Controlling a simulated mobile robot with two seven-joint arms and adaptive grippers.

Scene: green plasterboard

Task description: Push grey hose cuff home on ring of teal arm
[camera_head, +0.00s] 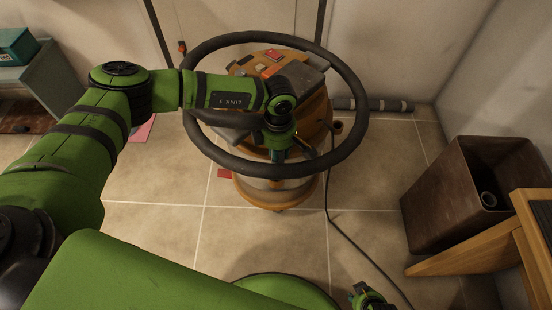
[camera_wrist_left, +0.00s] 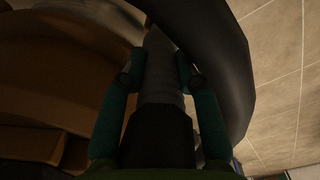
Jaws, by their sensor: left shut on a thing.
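My left gripper (camera_head: 279,154) is over the orange drum-shaped machine, inside the loop of a thick black hose (camera_head: 345,85). In the left wrist view its teal fingers (camera_wrist_left: 160,72) are closed on a grey ribbed piece (camera_wrist_left: 160,88), which looks like the hose cuff. A wider black section (camera_wrist_left: 158,138) adjoins it. The cuff's far end is dark, and I cannot tell whether it touches a ring. I cannot make out a separate teal arm or its ring. My right gripper (camera_head: 366,294) shows partly at the bottom edge; its jaws are unclear.
The orange machine (camera_head: 315,120) stands on the tiled floor, with a cable (camera_head: 345,235) running right. A dark tube (camera_head: 375,104) lies by the wall. A brown bin (camera_head: 430,205) and wooden furniture (camera_head: 480,250) are at right.

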